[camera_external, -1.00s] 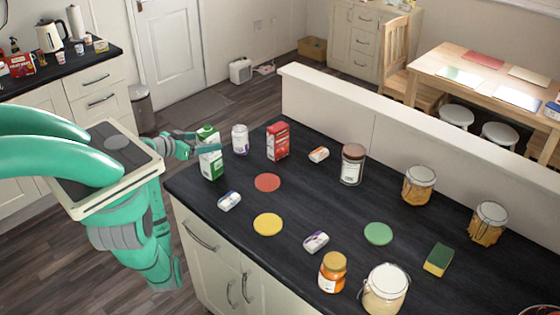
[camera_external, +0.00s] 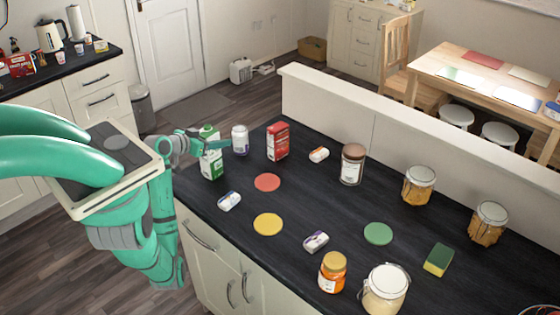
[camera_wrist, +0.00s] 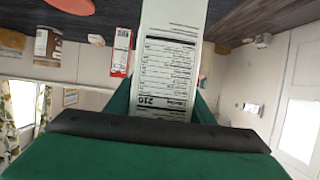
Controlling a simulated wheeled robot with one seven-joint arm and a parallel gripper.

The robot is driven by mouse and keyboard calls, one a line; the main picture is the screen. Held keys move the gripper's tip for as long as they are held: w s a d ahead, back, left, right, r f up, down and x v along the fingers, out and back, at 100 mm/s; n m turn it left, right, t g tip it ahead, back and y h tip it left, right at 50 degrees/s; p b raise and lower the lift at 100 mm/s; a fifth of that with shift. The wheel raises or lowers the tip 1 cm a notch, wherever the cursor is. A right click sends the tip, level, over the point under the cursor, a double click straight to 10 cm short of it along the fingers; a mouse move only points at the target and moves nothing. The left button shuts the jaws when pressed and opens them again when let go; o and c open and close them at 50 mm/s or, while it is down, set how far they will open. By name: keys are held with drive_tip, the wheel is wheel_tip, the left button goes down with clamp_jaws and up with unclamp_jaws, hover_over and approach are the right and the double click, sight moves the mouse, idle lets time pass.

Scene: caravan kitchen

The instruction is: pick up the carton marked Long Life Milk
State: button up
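The green and white carton (camera_external: 211,165) stands upright on the dark counter near its far left corner. In the external view its print is too small to read. In the wrist view its white back panel (camera_wrist: 168,62) with black print fills the middle. My gripper (camera_external: 214,145) is level around the carton's upper half, with one finger passing across its near side. In the wrist view green fingers show on both sides of the carton, close to its edges. I cannot tell whether they press on it.
A white can (camera_external: 240,140) stands close behind the carton, with a red carton (camera_external: 277,141) to its right. A white packet (camera_external: 229,201) and red disc (camera_external: 267,182) lie nearer. A low wall (camera_external: 370,130) borders the counter's far side.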

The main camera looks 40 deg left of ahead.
clamp_jaws()
drive_tip(key=shift+r, duration=0.1)
